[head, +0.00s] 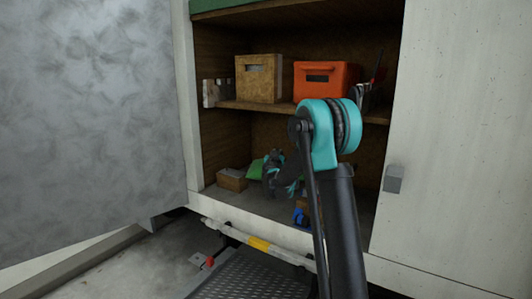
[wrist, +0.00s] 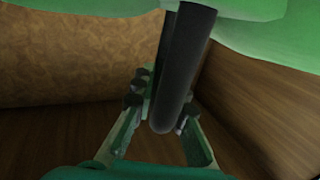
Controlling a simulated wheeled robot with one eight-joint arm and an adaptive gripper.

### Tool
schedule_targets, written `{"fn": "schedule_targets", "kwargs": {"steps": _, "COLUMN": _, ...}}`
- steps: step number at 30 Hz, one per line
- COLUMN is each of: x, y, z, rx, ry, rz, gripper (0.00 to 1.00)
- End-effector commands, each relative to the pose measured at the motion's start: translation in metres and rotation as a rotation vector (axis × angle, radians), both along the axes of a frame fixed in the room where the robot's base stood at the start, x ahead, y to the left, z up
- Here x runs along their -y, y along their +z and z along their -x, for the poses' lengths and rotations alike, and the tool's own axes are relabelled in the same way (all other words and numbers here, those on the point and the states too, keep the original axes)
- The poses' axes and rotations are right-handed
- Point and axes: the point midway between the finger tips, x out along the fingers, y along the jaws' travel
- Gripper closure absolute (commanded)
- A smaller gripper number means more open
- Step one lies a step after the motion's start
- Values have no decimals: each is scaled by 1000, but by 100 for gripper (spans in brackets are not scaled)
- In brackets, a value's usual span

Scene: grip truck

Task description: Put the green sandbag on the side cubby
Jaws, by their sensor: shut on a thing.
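The green sandbag (head: 257,169) shows in the lower compartment of the cabinet, just left of my gripper (head: 274,172) and partly hidden by it. In the wrist view, the green sandbag (wrist: 100,40) fills the top of the picture, with a dark round handle (wrist: 175,75) hanging down between the fingers of my gripper (wrist: 160,105). My gripper is shut on the sandbag at this handle. The side cubby is the cabinet's open lower compartment (head: 222,150), with a brown wall and floor around the bag. I cannot tell whether the bag touches the floor.
A small cardboard box (head: 232,180) sits left of the bag. A blue item (head: 300,216) lies near the front edge. The shelf above (head: 285,108) holds a tan box (head: 258,80) and an orange bin (head: 325,82). A grey door (head: 90,120) stands open at left.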

Motion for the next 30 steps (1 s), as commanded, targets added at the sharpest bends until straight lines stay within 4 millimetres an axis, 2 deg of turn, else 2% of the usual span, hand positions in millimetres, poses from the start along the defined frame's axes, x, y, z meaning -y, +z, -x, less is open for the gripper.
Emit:
{"fn": "schedule_targets", "kwargs": {"steps": 6, "x": 14, "y": -4, "z": -1, "rx": 0, "ry": -28, "rz": 1, "gripper": 100}}
{"fn": "schedule_targets", "kwargs": {"steps": 13, "x": 16, "y": -13, "z": -1, "rx": 0, "ry": -32, "rz": 1, "gripper": 100}}
{"fn": "schedule_targets", "kwargs": {"steps": 30, "x": 15, "y": -57, "z": -2, "rx": 0, "ry": -31, "rz": 1, "gripper": 100}}
